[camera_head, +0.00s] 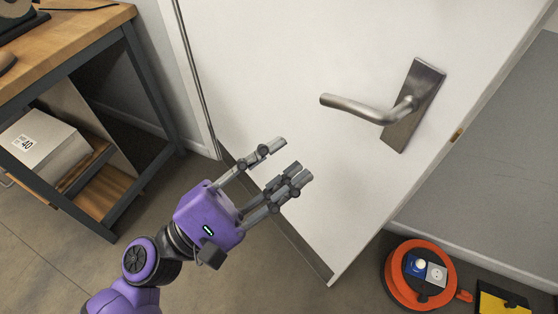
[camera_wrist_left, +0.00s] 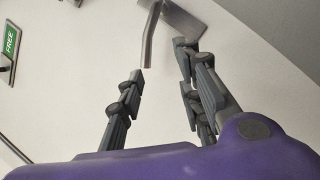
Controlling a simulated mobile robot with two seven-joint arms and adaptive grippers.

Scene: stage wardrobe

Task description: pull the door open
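The white door (camera_head: 265,60) fills the middle of the head view and stands ajar, its free edge on the right apart from the grey wall. Its metal lever handle (camera_head: 358,109) sits on a metal plate (camera_head: 414,105) near that edge. My purple left gripper (camera_head: 288,160) is open and empty, below and left of the lever, with a gap between. In the left wrist view the lever (camera_wrist_left: 150,38) hangs beyond the open fingers (camera_wrist_left: 163,62), and the white door (camera_wrist_left: 80,70) lies behind them. My right gripper is in neither view.
A wooden-topped workbench (camera_head: 70,30) with a dark metal frame stands at left, a white box (camera_head: 42,140) on its lower shelf. An orange cable reel (camera_head: 395,275) and a yellow-and-black object (camera_head: 500,298) are on the floor at lower right. Floor shows below the door.

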